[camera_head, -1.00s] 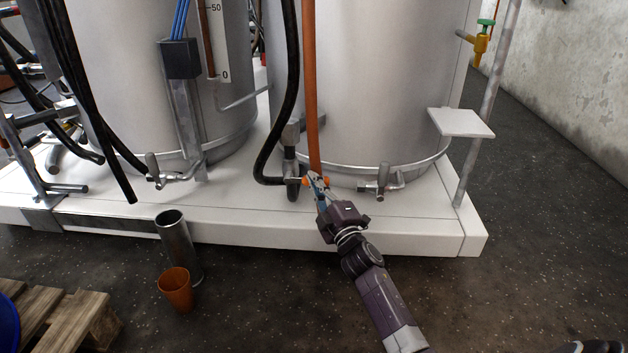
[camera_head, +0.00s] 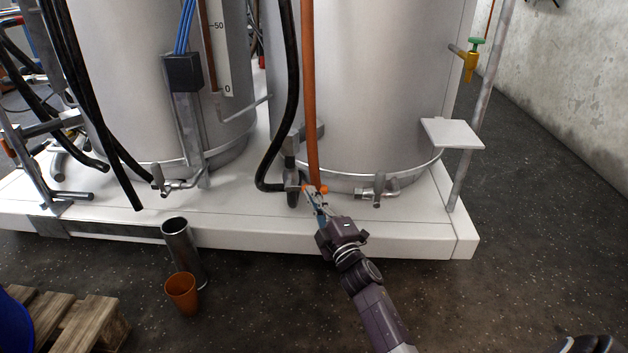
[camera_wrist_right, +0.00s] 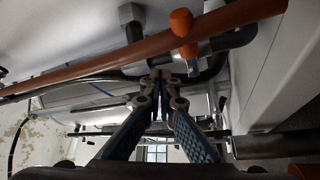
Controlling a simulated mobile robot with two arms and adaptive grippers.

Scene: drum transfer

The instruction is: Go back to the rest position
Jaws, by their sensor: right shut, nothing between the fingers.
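My right gripper (camera_head: 317,199) is in front of the right-hand tank, just below the orange valve handle (camera_head: 315,189) at the foot of the orange hose (camera_head: 309,95). In the right wrist view its blue-padded fingers (camera_wrist_right: 163,76) come together at the tips with nothing between them. The orange handle (camera_wrist_right: 182,22) and the orange-brown hose (camera_wrist_right: 100,68) lie just beyond the tips there. I cannot tell whether the tips touch the valve. My left gripper is not in view.
Two large metal tanks (camera_head: 365,80) stand on a white platform (camera_head: 250,232). A small white shelf (camera_head: 452,133) on a post is to the right. A metal cylinder (camera_head: 183,250), an orange cup (camera_head: 181,293) and a wooden pallet (camera_head: 85,325) are at lower left. The floor at right is clear.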

